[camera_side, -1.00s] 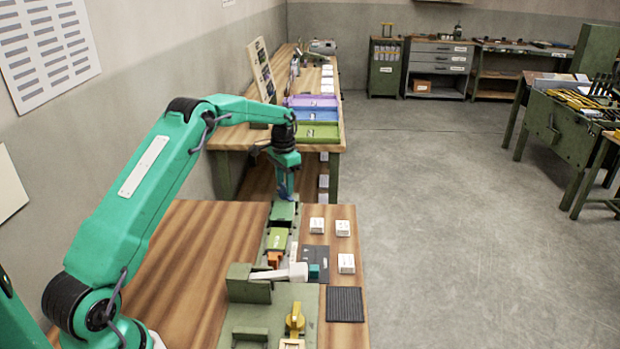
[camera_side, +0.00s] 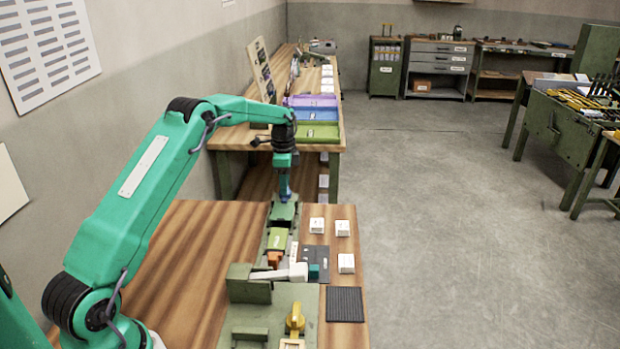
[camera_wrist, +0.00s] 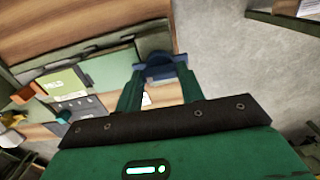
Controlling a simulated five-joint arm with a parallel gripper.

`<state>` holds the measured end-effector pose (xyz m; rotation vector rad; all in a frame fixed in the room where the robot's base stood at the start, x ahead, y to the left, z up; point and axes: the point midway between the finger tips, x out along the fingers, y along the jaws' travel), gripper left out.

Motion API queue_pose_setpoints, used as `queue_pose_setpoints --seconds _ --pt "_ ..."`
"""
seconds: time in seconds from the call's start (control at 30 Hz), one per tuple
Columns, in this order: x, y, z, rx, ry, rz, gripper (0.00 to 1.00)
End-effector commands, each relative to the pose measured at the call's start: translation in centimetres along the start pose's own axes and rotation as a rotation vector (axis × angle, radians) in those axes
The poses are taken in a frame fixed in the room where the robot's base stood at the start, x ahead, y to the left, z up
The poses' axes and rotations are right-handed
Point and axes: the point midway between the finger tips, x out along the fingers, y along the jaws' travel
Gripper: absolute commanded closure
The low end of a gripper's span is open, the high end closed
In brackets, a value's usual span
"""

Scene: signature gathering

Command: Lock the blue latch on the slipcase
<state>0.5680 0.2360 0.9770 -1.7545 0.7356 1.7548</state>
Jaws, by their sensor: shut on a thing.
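My gripper (camera_side: 284,188) points down over the far end of the near bench. In the wrist view its two green fingers (camera_wrist: 160,88) are shut on a blue latch (camera_wrist: 160,70), which spans between the fingertips. In the side view the blue latch is small and mostly merges with the fingertips. Directly below stands a green box (camera_side: 283,214), which seems to be the slipcase; its label is too small to read. Whether the latch is turned fully to one side I cannot tell.
A yellow-green labelled block (camera_side: 277,239), an orange piece (camera_side: 274,258) and a white bar (camera_side: 298,271) lie nearer me. White blocks (camera_side: 342,228) stand to the right. A ribbed black mat (camera_side: 345,304) lies near the right edge. The left bench surface is clear.

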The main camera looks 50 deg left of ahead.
Motion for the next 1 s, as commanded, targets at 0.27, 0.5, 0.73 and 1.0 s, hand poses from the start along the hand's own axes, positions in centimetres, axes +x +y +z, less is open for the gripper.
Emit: queue_pose_setpoints --seconds 0.27,0.5,0.73,1.0 --pt "-0.14 -0.04 -0.05 0.01 0.001 -0.002 0.85" --pt "-0.12 -0.03 -0.05 0.009 0.001 -0.002 0.4" --pt "-0.05 -0.01 -0.03 0.008 0.0 -0.001 0.4" --pt "-0.94 -0.03 -0.03 0.007 0.001 -0.002 0.4"
